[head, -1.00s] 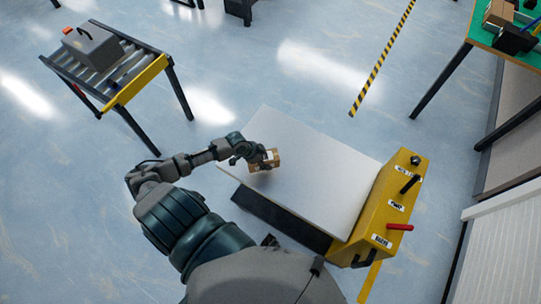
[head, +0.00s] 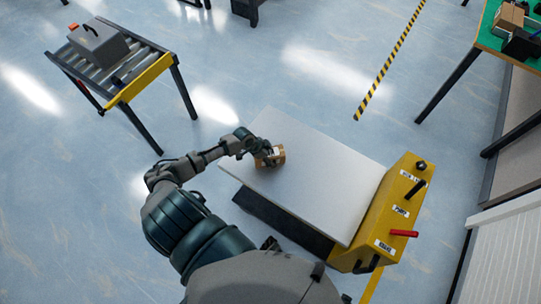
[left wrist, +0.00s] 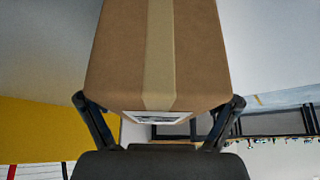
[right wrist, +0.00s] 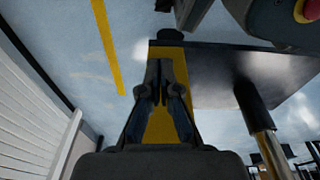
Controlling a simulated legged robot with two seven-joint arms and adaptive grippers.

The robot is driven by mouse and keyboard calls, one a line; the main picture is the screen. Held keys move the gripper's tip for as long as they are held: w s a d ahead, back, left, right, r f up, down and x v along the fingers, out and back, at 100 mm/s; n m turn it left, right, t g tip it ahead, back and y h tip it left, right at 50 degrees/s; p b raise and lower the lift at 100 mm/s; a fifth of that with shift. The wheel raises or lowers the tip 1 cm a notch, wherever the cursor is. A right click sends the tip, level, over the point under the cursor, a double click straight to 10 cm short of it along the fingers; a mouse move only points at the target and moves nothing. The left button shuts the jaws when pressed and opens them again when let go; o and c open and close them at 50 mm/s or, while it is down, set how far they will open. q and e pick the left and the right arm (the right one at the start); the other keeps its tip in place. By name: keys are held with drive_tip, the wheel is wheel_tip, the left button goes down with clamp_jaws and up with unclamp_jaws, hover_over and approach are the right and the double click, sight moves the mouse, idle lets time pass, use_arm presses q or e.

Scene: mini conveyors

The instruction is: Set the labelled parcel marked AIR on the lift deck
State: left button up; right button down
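The labelled parcel (head: 272,157) is a small brown carton over the left part of the pale lift deck (head: 320,181). In the left wrist view the parcel (left wrist: 158,55) fills the middle, with a tape strip and a partly seen white label whose print I cannot read. My left gripper (head: 265,150) is shut on it, one finger at each side (left wrist: 160,108). I cannot tell whether the parcel touches the deck. My right gripper (right wrist: 162,95) is empty, its fingertips close together, low beside the lift; it is hidden in the head view.
The lift's yellow control block (head: 390,215) with a black lever and a red handle stands at the deck's right end. A roller conveyor (head: 115,68) at upper left carries a grey case (head: 98,42). A green-topped table (head: 490,35) stands at upper right. Most of the deck is clear.

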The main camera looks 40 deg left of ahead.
use_arm(q)
drive_tip(key=shift+d, duration=0.15)
drive_tip(key=shift+r, duration=0.2)
drive_tip(key=p+v, duration=0.2)
drive_tip(key=v, duration=0.8)
drive_tip(key=shift+s+a+r, duration=0.2)
drive_tip(key=shift+a+r, duration=0.05)
drive_tip(key=shift+s+a+r+p, duration=0.15)
drive_tip(key=shift+r+p, duration=0.15)
drive_tip(key=shift+r, duration=0.2)
use_arm(e)
drive_tip(key=s+d+f, duration=0.1)
drive_tip(key=s+f, duration=0.3)
drive_tip(key=shift+s+f, duration=0.3)
drive_tip(key=shift+s, duration=0.1)
use_arm(q)
drive_tip(key=shift+d, duration=0.2)
